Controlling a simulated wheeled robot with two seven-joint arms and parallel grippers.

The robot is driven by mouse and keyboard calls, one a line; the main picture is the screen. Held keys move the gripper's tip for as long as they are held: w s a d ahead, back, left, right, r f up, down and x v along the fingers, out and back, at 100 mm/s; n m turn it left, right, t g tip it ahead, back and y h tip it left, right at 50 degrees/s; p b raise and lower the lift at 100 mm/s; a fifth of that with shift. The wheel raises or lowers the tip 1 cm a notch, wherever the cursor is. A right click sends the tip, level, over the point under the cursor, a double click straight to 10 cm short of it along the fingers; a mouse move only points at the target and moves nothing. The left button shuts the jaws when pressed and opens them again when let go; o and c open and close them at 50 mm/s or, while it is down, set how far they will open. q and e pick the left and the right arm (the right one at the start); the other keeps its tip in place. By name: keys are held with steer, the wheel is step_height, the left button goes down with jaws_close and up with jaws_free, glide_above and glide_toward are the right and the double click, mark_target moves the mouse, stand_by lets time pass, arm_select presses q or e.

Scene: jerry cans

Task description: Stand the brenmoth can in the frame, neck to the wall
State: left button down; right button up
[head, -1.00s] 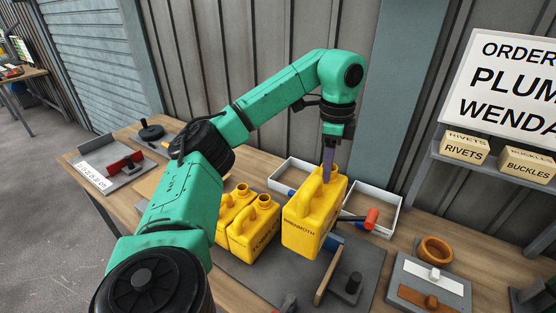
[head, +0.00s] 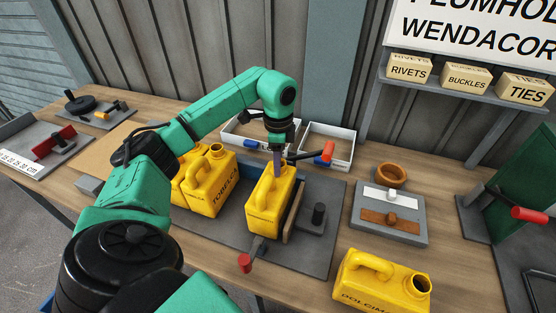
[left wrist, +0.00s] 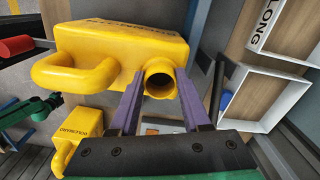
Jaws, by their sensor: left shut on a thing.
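The yellow brenmoth can (head: 266,208) is upright, its handle towards me and its neck on the side towards the wall. My left gripper (head: 278,168) is shut on it at the neck. In the left wrist view the purple fingers (left wrist: 163,105) lie either side of the round neck (left wrist: 160,80). The can is over or on the grey plate of the frame (head: 230,230), just left of a wooden bar (head: 293,212). My right gripper is not in view.
Two yellow cans, one marked TOBIL (head: 214,185), stand close on the left. Another yellow can (head: 375,285) stands front right. White trays (head: 335,135) are behind.

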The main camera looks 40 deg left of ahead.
arm_select(q)
steer(key=shift+f, duration=0.1)
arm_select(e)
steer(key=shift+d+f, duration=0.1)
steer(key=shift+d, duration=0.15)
arm_select(q)
steer(key=shift+c, duration=1.8)
jaws_free()
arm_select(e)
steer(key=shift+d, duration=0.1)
arm_select(q)
steer(key=shift+r, duration=0.45)
step_height(320, 180, up, 6)
steer(key=shift+w+f+b, duration=0.1)
steer(key=shift+f+b, duration=0.1)
steer(key=shift+b, duration=0.35)
step_height(320, 180, up, 6)
steer(key=shift+f+p, duration=0.1)
steer(key=shift+p, duration=1.1)
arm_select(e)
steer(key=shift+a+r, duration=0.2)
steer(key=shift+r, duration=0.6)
